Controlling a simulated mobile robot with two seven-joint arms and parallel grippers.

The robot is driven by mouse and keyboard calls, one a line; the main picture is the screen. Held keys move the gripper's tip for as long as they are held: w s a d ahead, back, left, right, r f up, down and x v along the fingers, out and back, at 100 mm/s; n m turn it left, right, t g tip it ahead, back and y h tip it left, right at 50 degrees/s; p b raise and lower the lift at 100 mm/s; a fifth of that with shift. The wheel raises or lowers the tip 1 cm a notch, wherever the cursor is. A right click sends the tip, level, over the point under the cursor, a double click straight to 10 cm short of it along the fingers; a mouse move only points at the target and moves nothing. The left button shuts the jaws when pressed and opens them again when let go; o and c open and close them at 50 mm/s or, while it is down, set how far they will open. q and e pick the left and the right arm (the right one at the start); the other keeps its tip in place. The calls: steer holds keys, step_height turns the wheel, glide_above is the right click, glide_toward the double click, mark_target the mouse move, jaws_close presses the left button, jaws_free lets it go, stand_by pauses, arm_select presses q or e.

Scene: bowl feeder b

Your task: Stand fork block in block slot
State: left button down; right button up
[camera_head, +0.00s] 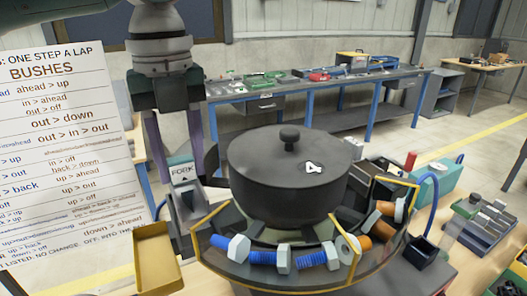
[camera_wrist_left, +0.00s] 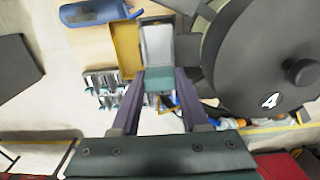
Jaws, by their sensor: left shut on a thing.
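My left gripper (camera_head: 182,165) points down at the left of the bowl feeder. It is shut on a small teal block, the fork block (camera_head: 180,159), with a white face reading "FORK" just below its top. In the left wrist view the block (camera_wrist_left: 158,82) sits between the fingertips of the gripper (camera_wrist_left: 158,76). A grey open holder (camera_head: 191,208) lies just under and beyond the block; it also shows in the left wrist view (camera_wrist_left: 158,45). I cannot tell whether it is the block slot, or whether the block touches it. My right gripper is not in view.
The dark lidded bowl (camera_head: 285,170) stands close to the right of the gripper, with a yellow-edged track of bolts (camera_head: 275,258) around its front. A yellow bin (camera_head: 157,258) is in front of the holder. A printed sign (camera_head: 60,160) stands at left.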

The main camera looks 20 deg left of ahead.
mark_target(184, 181)
arm_select(q)
step_height(184, 181, down, 3)
steer(key=shift+r, duration=0.15)
steer(key=shift+f, duration=0.35)
steer(key=shift+f, duration=0.15)
steer(key=shift+c, duration=2.1)
jaws_free()
step_height(184, 181, up, 12)
steer(key=b, duration=0.2)
steer(key=shift+f+b, duration=0.15)
steer(key=shift+b, duration=0.15)
steer(key=shift+r, duration=0.35)
